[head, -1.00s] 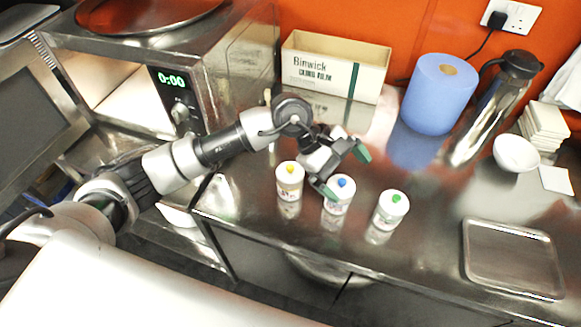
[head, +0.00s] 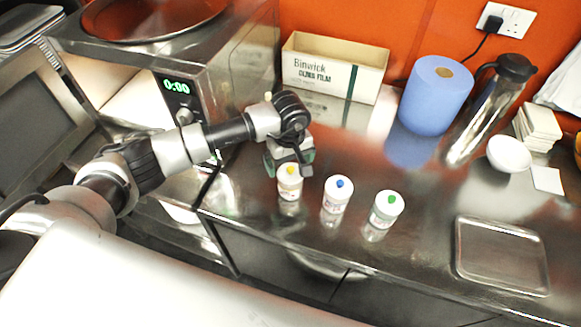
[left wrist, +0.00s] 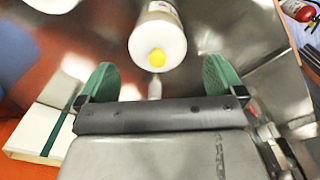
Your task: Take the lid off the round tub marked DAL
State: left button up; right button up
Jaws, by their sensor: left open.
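Three white round tubs stand upright in a row on the steel counter, all with lids on: one with a yellow knob (head: 290,183), one with a blue knob (head: 337,195), one with a green knob (head: 386,209). Their labels are too small to read, so I cannot tell which is marked DAL. My left gripper (head: 290,160) is open and empty, just behind the yellow-knobbed tub. In the left wrist view that tub (left wrist: 158,38) lies ahead, in line with the gap between the green fingers (left wrist: 160,78). My right gripper is out of view.
A cardboard film box (head: 330,68), a blue paper roll (head: 436,95) and a steel flask (head: 490,110) stand along the back. A white bowl (head: 508,154) and an empty metal tray (head: 500,256) are at the right. A steel oven (head: 225,75) stands at the left.

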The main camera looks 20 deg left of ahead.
aim_at(291, 168)
pick_arm(q)
jog(key=shift+w+d+f+p, duration=0.15)
jog(key=shift+f+p, duration=0.2)
jog(key=shift+f, duration=1.15)
jog(key=shift+c, duration=0.5)
jog(key=c, duration=0.9)
